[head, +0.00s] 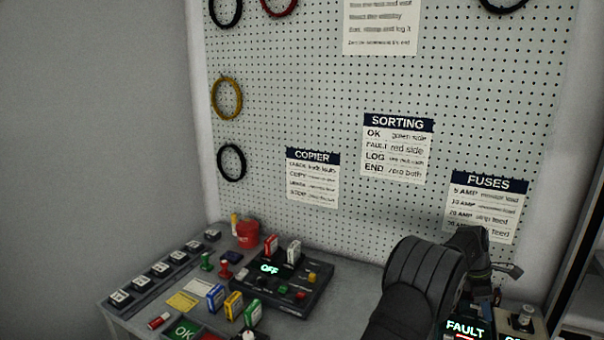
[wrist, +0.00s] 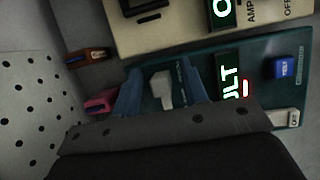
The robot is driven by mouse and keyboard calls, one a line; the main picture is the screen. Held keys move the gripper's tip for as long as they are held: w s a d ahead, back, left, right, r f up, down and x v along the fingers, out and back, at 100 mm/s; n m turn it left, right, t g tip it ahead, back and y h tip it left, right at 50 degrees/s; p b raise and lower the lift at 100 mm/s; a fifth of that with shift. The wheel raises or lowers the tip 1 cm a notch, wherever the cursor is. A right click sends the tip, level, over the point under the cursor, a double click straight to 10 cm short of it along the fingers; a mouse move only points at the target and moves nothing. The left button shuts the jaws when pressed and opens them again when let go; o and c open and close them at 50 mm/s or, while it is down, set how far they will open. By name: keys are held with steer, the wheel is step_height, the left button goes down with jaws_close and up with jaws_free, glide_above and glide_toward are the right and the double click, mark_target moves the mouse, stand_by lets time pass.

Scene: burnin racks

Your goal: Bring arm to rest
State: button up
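My arm (head: 420,285) stands at the lower right of the head view, its end bent down over the panels at the right edge of the bench. In the wrist view my gripper (wrist: 160,92) shows two bluish fingers set apart, with a pale grey knob or lever (wrist: 160,88) of the teal panel (wrist: 295,75) seen between them. Gaps show on both sides of the knob, so the fingers do not seem to grip it. The fingertips are dim, and I cannot tell their height above the panel.
A lit FAULT display (head: 465,329) is beside my arm. A black console reading OFF (head: 269,269), small coloured modules and a red pot (head: 247,235) stand left on the bench. A pegboard (head: 310,110) with notices and hanging rings rises behind. A beige panel (wrist: 185,30) adjoins the teal one.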

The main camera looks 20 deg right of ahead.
mark_target(472, 305)
steer(key=shift+w+a, duration=0.1)
stand_by(0.3)
steer(key=v, duration=1.7)
steer(key=x, duration=1.7)
steer(key=w+a, duration=0.2)
steer(key=w, duration=0.1)
steer(key=shift+a+r, duration=0.3)
steer(key=shift+a, duration=0.1)
steer(key=v, duration=1.7)
steer(key=s+a+r+m+t, duration=0.3)
steer(key=s+r+m, duration=0.2)
steer(key=m, duration=0.8)
steer(key=shift+a+r+m+h, duration=0.3)
steer(key=shift+a+r+h, duration=0.05)
steer(key=shift+h, duration=0.05)
steer(key=shift+s, duration=0.1)
